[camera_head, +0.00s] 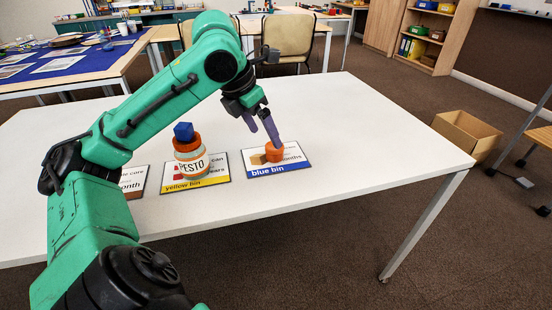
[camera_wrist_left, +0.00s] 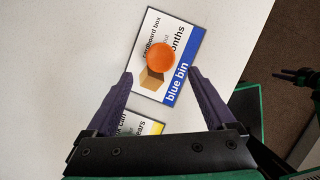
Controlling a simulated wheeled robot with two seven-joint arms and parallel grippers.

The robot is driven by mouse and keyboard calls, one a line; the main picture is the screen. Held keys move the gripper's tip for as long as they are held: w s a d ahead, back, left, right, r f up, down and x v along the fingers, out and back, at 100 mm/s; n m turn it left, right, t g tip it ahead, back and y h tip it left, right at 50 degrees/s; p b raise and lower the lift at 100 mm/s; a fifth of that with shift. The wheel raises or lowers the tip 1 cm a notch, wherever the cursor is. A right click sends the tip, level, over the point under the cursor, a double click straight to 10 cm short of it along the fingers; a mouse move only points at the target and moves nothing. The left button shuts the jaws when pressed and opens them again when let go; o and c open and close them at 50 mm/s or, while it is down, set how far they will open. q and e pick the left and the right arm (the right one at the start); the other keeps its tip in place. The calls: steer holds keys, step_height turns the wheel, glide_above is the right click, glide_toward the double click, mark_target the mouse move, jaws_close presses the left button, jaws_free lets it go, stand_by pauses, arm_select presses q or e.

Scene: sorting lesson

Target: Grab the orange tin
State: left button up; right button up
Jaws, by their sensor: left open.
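The orange tin (camera_head: 274,153) is a small round tin standing on the white card marked "blue bin" (camera_head: 290,166). In the left wrist view the tin (camera_wrist_left: 161,57) shows from above, partly over a printed picture of a box. My left gripper (camera_head: 263,126) is open, its purple fingers slanting down to just above the tin in the head view. In the left wrist view the fingertips (camera_wrist_left: 160,74) are spread wider than the tin, and it lies between and a little beyond them. Nothing is between the fingers.
A jar labelled "PESTO" (camera_head: 191,162) with a blue cube (camera_head: 184,131) on top stands on the "yellow bin" card (camera_head: 218,178). Another card (camera_head: 132,180) lies left, partly behind my arm. The white table (camera_head: 380,150) is clear to the right. A cardboard box (camera_head: 467,133) is beyond its edge.

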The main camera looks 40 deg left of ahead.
mark_target(272, 146)
arm_select(q)
steer(key=x, duration=0.6)
steer(key=shift+w+d+f, duration=0.1)
steer(key=shift+w+f, duration=0.05)
steer(key=shift+w, duration=0.15)
steer(key=c, duration=1.3)
jaws_close()
